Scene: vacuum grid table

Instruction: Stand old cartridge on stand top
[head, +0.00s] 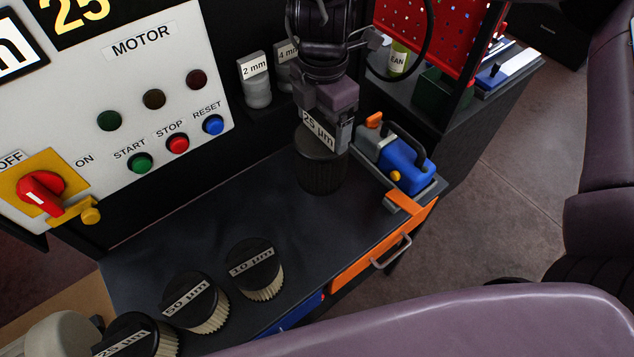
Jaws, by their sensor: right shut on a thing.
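A dark, dirty-looking ribbed cartridge (321,170) with a "25 µm" label on its cap is upright over the dark tabletop, near its back right. My right gripper (328,128) comes down from above and is shut on the cartridge's top, hiding part of the cap. I cannot tell whether the cartridge's base touches the surface below. No separate stand top can be made out under it. My left gripper is out of view.
Cream cartridges labelled 10 µm (256,270), 50 µm (195,302) and 25 µm (137,336) stand at the front left. A blue-and-grey pump (395,160) sits close right of the held cartridge. A motor panel (120,80) rises behind. The table middle is clear.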

